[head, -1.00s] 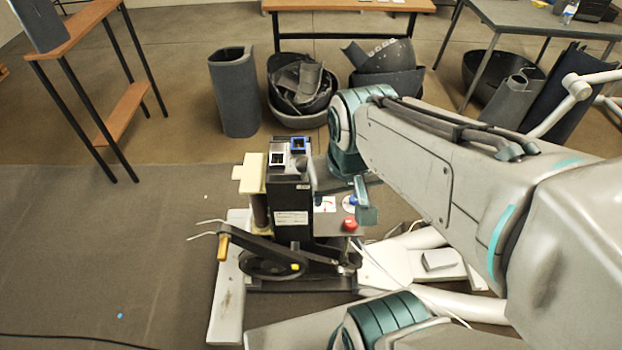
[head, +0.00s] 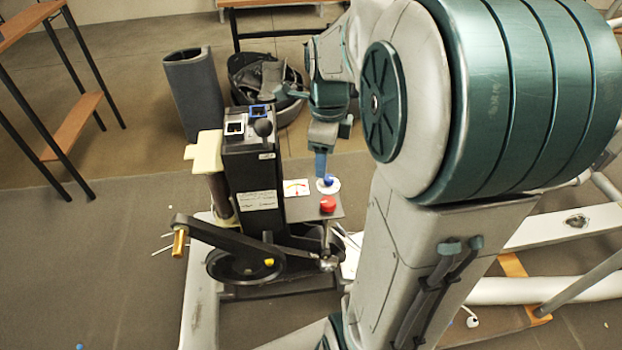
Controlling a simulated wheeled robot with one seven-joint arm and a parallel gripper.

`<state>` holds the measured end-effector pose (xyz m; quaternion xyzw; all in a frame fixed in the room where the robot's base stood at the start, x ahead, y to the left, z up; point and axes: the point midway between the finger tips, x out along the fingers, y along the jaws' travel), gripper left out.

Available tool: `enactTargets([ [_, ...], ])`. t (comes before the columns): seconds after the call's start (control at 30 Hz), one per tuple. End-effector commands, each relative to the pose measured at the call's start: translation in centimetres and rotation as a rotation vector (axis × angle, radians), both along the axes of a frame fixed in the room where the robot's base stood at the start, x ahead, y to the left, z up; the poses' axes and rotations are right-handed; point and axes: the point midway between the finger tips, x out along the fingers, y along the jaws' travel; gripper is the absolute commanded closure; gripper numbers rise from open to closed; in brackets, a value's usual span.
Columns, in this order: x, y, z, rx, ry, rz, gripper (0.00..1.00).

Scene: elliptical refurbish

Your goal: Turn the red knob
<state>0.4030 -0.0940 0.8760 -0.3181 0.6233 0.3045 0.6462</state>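Only a narrow finger end is visible, so I cannot tell whether the gripper is open or shut.
A white gauge (head: 296,188) lies left of the knobs. A black lever (head: 265,127) and square-framed switches top the machine; a crank arm with a brass handle (head: 180,242) extends at front left. My arm's large links fill the right.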

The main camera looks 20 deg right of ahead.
Motion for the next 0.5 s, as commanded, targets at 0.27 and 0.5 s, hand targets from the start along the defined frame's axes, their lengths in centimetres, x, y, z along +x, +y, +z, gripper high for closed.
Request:
enactTargets([
  [0.27,1.5,-2.2,-3.2,0.01,0.035,-0.37,0.41],
  [0.5,1.5,-2.3,-5.4,0.011,0.041,-0.41,0.41],
])
